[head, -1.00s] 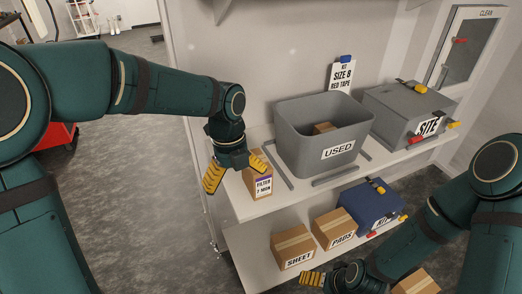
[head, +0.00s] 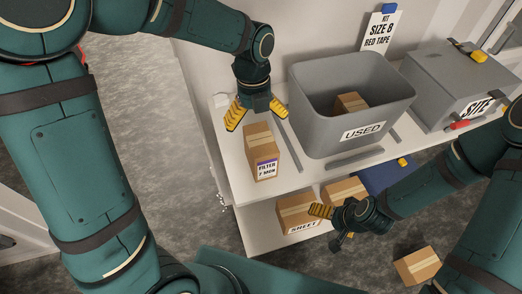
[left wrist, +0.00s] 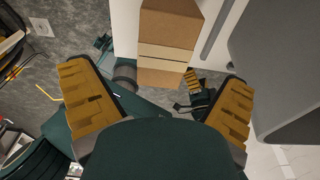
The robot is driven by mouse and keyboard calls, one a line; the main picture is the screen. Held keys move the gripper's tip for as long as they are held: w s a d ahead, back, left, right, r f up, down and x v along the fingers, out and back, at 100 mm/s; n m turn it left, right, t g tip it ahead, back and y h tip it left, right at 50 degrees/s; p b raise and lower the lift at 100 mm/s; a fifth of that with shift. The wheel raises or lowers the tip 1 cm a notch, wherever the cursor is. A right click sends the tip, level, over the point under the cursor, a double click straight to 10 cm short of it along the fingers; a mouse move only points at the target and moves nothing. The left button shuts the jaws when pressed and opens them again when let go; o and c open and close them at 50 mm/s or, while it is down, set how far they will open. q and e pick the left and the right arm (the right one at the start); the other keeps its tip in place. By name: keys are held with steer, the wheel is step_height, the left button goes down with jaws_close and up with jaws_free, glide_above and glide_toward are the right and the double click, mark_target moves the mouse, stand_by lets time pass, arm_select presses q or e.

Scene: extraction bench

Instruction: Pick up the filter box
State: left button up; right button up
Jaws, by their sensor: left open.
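The filter box (head: 258,145) is a brown cardboard carton with a pale tape strip and a "FILTER 7 MON" label. It stands upright near the left end of the upper shelf. My left gripper (head: 256,113) is open and empty, pointing down just behind the box in the head view. In the left wrist view the box (left wrist: 168,40) shows at the top, beyond the two yellow fingers and between their lines, with a gap. My right gripper (head: 326,226) is low in front of the shelves, by the sheet box; its opening is unclear.
A grey "USED" bin (head: 360,132) holding a brown box (head: 349,103) stands right of the filter box. A grey "SITE" case (head: 455,90) is farther right. The sheet box (head: 297,212) is on the lower shelf. Another carton (head: 417,266) lies at lower right.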

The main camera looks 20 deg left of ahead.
mark_target(260, 138)
arm_select(q)
step_height(260, 138, down, 3)
steer(key=shift+s+d+r, duration=0.1)
steer(key=shift+r, duration=0.1)
steer(key=f, duration=0.2)
steer(key=d+f, duration=0.1)
steer(key=f, duration=0.1)
steer(key=shift+s+b, duration=0.3)
steer(key=shift+s, duration=0.05)
steer(key=shift+d+f, duration=0.1)
steer(key=shift+f, duration=0.5)
steer(key=c, duration=1.3)
